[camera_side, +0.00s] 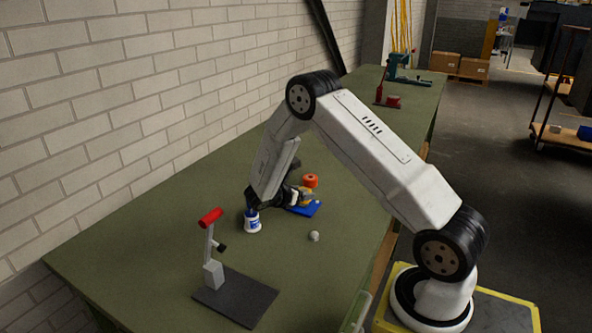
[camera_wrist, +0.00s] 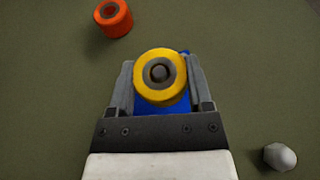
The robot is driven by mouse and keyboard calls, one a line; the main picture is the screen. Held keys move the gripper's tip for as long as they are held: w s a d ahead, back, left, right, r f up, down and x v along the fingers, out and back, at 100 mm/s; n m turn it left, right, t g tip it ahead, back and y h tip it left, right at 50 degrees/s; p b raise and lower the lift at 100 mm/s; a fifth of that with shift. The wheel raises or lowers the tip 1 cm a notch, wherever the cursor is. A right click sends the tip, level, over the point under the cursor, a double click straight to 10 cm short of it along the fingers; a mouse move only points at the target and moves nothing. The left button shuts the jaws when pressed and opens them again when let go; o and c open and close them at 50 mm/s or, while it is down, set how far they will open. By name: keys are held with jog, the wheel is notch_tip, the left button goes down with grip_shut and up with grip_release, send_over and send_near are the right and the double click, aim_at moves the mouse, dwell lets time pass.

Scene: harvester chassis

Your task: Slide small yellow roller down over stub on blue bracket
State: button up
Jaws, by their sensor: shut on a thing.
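My gripper (camera_wrist: 160,82) is shut on the small yellow roller (camera_wrist: 160,92), with one grey finger on each side of it. The roller's hole faces the wrist camera. A dark round shape, apparently the stub (camera_wrist: 160,73), shows in the middle of a grey ring. The blue bracket (camera_wrist: 187,55) lies below the roller and is mostly hidden by it. In the side view the bracket (camera_side: 302,210) lies flat on the green table under my gripper (camera_side: 299,198). How far the roller is down over the stub cannot be told.
An orange-red roller (camera_side: 310,181) stands just behind the bracket. A white and blue bottle (camera_side: 252,222) stands left of my gripper. A small grey-white part (camera_side: 314,236) lies in front. A red-handled press (camera_side: 214,273) stands nearer the camera. The table right of the bracket is clear.

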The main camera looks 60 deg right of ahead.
jog(key=shift+f, duration=0.7)
jog(key=o, duration=1.3)
jog(key=shift+a, duration=0.15)
jog(key=shift+v, duration=3.8)
jog(key=shift+r, duration=0.1)
jog(key=s+a+m+y, duration=0.2)
jog(key=a, duration=0.1)
jog(key=s+a+r+m+y, duration=0.1)
jog(key=s+a+m+y, duration=0.1)
jog(key=a, duration=0.2)
jog(key=s+a+r+m+y, duration=0.1)
jog(key=s+a+m+y, duration=0.1)
jog(key=s+a+y, duration=0.1)
jog(key=shift+a+t, duration=0.15)
jog(key=shift+t, duration=0.25)
jog(key=shift+s+a+r+m+t+y, duration=0.7)
jog(key=shift+s+a+m+t+y, duration=0.25)
jog(key=shift+a+m, duration=0.75)
jog(key=shift+s+a+r+m+t+y, duration=0.75)
jog(key=shift+s+a+m+y, duration=0.4)
jog(key=shift+a, duration=0.85)
jog(key=shift+s+a+r+m+t+y, duration=0.6)
jog(key=shift+s+a+m+t+y, duration=0.25)
jog(key=shift+a+m, duration=0.9)
